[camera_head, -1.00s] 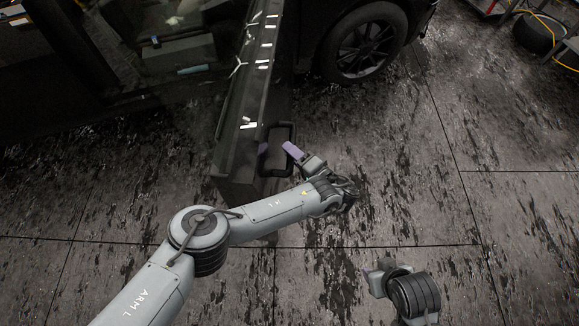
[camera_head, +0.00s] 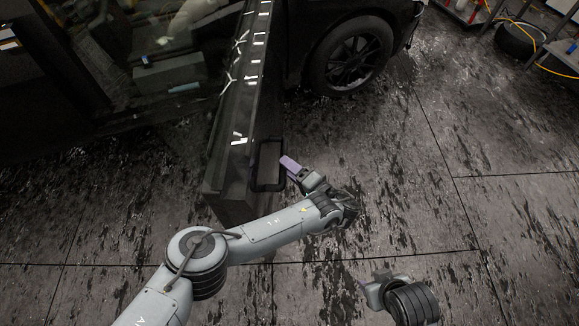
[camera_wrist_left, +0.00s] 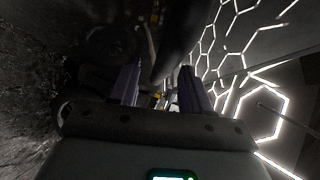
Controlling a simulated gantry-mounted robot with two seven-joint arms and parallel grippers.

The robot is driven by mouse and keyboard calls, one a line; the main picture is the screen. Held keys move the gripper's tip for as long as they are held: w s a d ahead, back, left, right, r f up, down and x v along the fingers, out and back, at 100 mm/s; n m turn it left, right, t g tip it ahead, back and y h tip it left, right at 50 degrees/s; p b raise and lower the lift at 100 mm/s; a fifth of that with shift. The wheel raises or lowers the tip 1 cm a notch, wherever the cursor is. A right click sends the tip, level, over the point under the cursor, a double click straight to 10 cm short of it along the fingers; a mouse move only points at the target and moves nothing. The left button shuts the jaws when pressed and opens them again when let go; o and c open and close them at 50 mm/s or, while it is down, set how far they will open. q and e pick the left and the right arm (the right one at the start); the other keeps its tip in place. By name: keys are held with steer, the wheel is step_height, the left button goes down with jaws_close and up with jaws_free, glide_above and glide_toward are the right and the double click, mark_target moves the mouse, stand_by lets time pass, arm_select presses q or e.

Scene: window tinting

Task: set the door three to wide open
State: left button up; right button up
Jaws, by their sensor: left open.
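The black car door (camera_head: 243,130) stands swung out from the car in the head view, with its lower front corner towards me. A dark loop handle (camera_head: 268,165) sticks out from its right side. My left gripper (camera_head: 288,163) is just right of the handle's outer bar, with purple fingers. Whether it touches the bar is unclear. In the left wrist view the two purple fingers (camera_wrist_left: 160,88) stand apart with no object clearly between them. My right gripper (camera_head: 366,285) is low in the head view, away from the door, and its jaw opening is hard to make out.
The car's front wheel (camera_head: 352,57) is beyond the door. The dark, stained floor (camera_head: 400,165) to the right of the door is clear. A tyre (camera_head: 515,40), a yellow hose and a shelf stand at the far right.

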arm_select(q)
steer(key=v, duration=1)
steer(key=shift+d+p, duration=0.2)
steer(key=shift+p, duration=0.2)
steer(key=shift+s, duration=0.1)
